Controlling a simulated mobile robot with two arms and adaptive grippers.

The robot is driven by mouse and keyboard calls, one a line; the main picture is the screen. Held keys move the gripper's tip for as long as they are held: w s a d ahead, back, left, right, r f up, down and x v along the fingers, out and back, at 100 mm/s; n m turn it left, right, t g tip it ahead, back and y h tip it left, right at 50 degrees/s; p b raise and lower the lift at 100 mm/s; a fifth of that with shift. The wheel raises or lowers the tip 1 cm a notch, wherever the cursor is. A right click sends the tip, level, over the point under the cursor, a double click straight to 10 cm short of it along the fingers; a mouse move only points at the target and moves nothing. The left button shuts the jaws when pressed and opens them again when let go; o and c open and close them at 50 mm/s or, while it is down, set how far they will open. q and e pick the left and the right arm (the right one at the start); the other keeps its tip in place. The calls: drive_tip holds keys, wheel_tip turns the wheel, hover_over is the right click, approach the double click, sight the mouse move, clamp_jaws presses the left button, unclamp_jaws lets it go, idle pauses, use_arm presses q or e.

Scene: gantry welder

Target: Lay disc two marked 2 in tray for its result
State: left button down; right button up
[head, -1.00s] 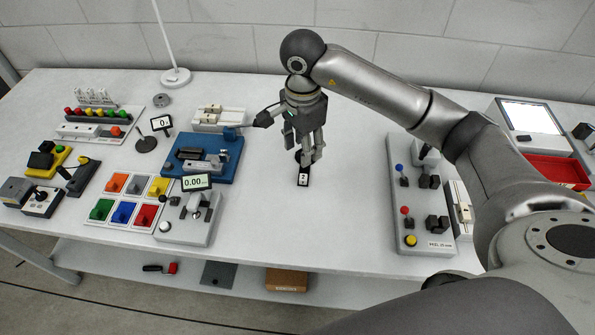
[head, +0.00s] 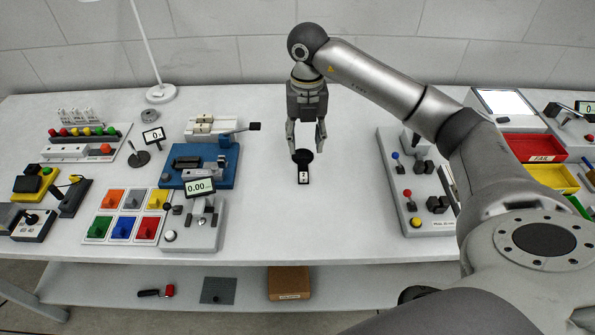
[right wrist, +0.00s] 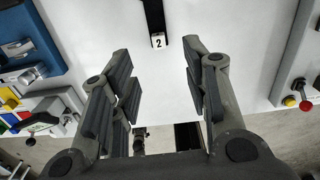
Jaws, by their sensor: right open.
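In the right wrist view a dark upright piece with the label 2 (right wrist: 158,41) shows beyond the fingertips. My right gripper (head: 306,148) is open and empty, its fingers on either side of the disc in the head view; I see no contact. At the far right are a red tray (head: 538,135) labelled FAIL and a yellow tray (head: 552,178), partly hidden by my right arm. My left gripper is not in view.
Left of the disc stand a blue fixture (head: 228,178) with a lever and a grey gauge showing 0.00 (head: 205,232). To the right is a grey panel with knobs (head: 395,190), beside my arm. The bench between them is mostly clear.

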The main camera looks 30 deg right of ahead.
hover_over(304, 173)
drive_tip(key=shift+m, duration=0.3)
drive_tip(key=f, duration=0.3)
drive_tip(key=f+p, duration=0.1)
drive_tip(key=f, duration=0.1)
drive_tip(key=shift+w+d, duration=0.1)
drive_tip(key=shift+d, duration=0.15)
drive_tip(key=f, duration=0.1)
drive_tip(key=f+p, duration=0.1)
drive_tip(key=f, duration=0.3)
drive_tip(key=shift+a+p, duration=0.3)
drive_tip(key=shift+a, duration=0.05)
drive_tip(key=shift+f, duration=0.5)
clamp_jaws()
drive_tip(key=shift+r, duration=0.1)
